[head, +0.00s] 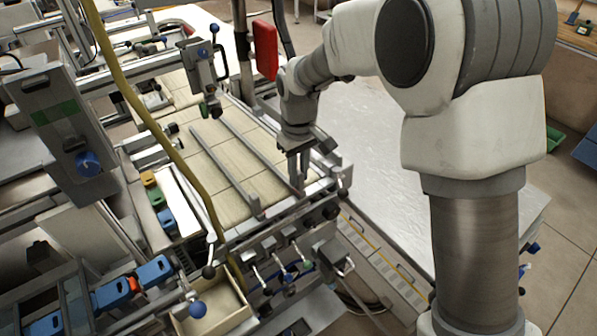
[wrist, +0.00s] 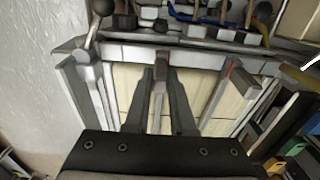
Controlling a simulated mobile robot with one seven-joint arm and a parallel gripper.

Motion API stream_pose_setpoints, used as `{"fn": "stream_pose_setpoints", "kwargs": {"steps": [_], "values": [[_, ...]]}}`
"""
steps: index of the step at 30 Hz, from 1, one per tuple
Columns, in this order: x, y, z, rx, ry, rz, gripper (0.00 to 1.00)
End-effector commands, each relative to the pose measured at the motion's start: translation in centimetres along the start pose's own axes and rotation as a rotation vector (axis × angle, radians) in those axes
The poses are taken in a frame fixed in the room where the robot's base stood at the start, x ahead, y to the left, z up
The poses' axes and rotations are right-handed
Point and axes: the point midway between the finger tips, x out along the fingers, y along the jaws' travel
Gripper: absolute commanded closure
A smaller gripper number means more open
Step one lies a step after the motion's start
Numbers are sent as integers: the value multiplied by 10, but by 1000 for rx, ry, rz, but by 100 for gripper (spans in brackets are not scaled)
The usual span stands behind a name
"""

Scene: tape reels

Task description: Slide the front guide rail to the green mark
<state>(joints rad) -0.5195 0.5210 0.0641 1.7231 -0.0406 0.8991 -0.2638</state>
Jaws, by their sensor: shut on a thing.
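Two grey metal guide rails run along the pale conveyor bed (head: 215,150). My gripper (head: 298,185) reaches down at the near end of the right-hand rail (head: 252,140), which I take as the front guide rail. In the wrist view my gripper (wrist: 160,76) has its two fingers on either side of this rail (wrist: 158,98), shut on it. The other rail (head: 226,172) lies apart to the left; it shows right of the fingers in the wrist view (wrist: 214,98). A small red mark (wrist: 228,67) is near its end. I cannot clearly make out the green mark.
A grey crossbar (wrist: 195,58) spans the end of the bed. A ball-ended lever (wrist: 101,8) stands near its left corner in the wrist view. A yellow hose (head: 150,120) crosses left of the rails. Knobs and valves line the near side.

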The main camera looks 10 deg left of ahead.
Motion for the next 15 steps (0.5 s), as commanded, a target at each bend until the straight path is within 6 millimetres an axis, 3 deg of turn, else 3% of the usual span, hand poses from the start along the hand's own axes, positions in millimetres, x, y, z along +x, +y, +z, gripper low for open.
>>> {"fn": "stream_pose_setpoints", "kwargs": {"steps": [15], "values": [[-1, 11, -1, 1, 2, 1, 100]]}}
